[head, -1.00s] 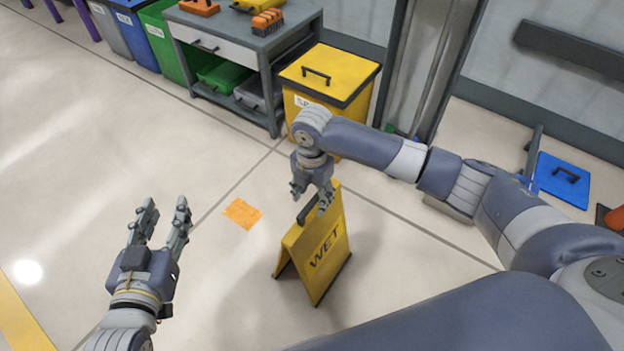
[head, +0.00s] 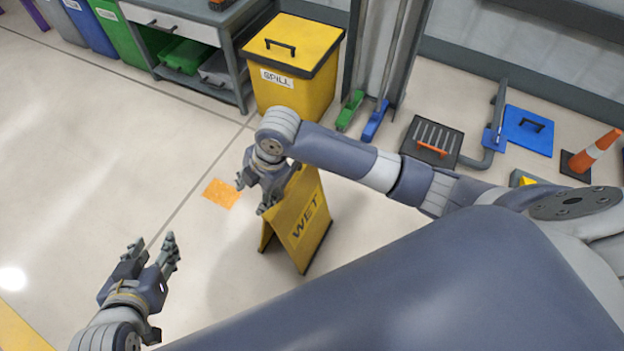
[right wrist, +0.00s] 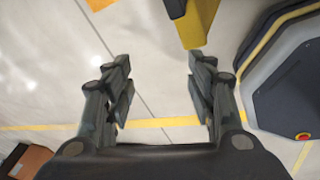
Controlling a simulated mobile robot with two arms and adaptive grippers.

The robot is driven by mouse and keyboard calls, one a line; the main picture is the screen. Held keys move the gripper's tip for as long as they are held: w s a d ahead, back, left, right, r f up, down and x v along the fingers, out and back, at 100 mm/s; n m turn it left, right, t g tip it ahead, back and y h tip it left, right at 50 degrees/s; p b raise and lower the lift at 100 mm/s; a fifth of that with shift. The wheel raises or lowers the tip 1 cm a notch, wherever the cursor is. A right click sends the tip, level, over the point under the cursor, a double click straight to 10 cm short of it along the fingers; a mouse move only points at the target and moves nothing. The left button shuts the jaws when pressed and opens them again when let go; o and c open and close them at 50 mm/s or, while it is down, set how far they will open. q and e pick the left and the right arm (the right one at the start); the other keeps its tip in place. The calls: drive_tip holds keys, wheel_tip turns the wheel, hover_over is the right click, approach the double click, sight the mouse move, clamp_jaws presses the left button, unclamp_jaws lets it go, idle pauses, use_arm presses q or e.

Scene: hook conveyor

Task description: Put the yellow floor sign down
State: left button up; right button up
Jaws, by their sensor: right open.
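The yellow floor sign (head: 304,221), marked WET, stands upright with its legs spread on the floor. My right gripper (head: 252,196) is open at the upper left of the sign in the head view, and my wrist hides part of the sign's top and its handle. In the right wrist view a part of the sign (right wrist: 197,24) shows beyond the right fingertip, outside the open, empty fingers. I cannot tell whether the gripper touches it. My left gripper (head: 152,246) is open and empty at the lower left.
An orange patch (head: 221,193) lies on the floor left of the sign. A yellow SPILL bin (head: 292,85) and a grey cart (head: 205,30) stand behind. A dark pan (head: 432,140), a blue lid (head: 528,130) and an orange cone (head: 597,150) are at right. Floor at left is clear.

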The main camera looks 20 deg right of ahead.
drive_tip(key=s+a+r+m+t+y, duration=0.2)
drive_tip(key=s+r+m+t, duration=0.15)
drive_tip(key=m, duration=0.55)
drive_tip(key=s+d+r+m+t+h, duration=0.1)
drive_tip(key=s+d+m+t, duration=0.1)
drive_tip(key=d+m, duration=0.3)
drive_tip(key=s+d+r+m+t+h, duration=0.2)
drive_tip(key=d+m, duration=0.3)
drive_tip(key=d, duration=0.3)
drive_tip(key=shift+s+d+r+m+t, duration=0.2)
drive_tip(key=shift+s+r+m+t, duration=0.1)
drive_tip(key=shift+s+m+t, duration=0.1)
